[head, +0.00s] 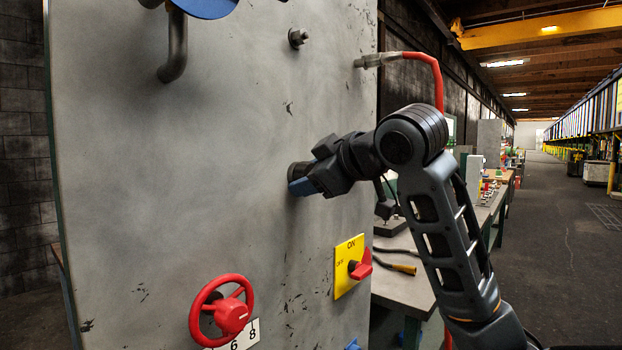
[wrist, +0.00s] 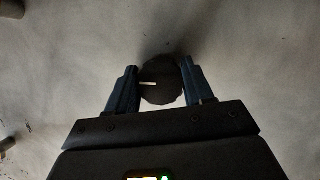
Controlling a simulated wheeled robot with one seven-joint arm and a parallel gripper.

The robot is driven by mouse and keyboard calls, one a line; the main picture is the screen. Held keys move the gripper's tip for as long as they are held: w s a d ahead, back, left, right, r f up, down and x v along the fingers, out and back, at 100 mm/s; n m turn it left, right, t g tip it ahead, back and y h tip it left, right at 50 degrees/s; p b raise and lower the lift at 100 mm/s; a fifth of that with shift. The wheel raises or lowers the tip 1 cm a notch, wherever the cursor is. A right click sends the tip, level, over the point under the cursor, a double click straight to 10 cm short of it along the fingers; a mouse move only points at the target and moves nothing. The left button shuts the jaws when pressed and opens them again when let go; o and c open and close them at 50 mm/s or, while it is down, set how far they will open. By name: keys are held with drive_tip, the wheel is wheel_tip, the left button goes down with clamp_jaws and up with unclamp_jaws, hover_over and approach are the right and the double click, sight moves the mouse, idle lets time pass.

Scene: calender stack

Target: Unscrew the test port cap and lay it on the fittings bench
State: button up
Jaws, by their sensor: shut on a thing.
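The test port cap (wrist: 160,84) is a dark round piece on the grey panel (head: 220,130), with a small light mark near its left side in the wrist view. My gripper (head: 299,182) reaches the panel from the right in the head view. In the wrist view its two blue fingers (wrist: 160,88) stand on either side of the cap, shut on it. The cap is at the panel face; whether its thread is engaged cannot be seen. In the head view the fingers mostly hide the cap. The fittings bench, seemingly the grey-topped one (head: 405,285), stands right of the panel, behind my arm.
A red handwheel (head: 222,311) and a yellow ON/OFF plate with a red knob (head: 352,266) sit lower on the panel. A bolt (head: 298,38), a bent pipe (head: 174,48) and a red hose (head: 436,78) stick out above. An orange-handled tool (head: 404,269) lies on the bench.

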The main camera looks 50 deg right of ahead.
drive_tip(key=shift+f, duration=0.1)
drive_tip(key=shift+n+h+b, duration=0.4)
drive_tip(key=shift+n+b, duration=0.2)
drive_tip(key=shift+b, duration=0.3)
drive_tip(key=shift+f+n+b, duration=0.1)
drive_tip(key=shift+n+b, duration=0.3)
drive_tip(key=shift+b, duration=0.1)
drive_tip(key=shift+h, duration=0.3)
drive_tip(key=shift+n+t+b, duration=0.3)
drive_tip(key=shift+n+b, duration=0.1)
drive_tip(key=shift+b, duration=0.15)
drive_tip(key=shift+n+t+h+b, duration=0.5)
drive_tip(key=shift+n+h+b, duration=0.3)
drive_tip(key=shift+n+b, duration=1.1)
drive_tip(key=shift+b, duration=0.5)
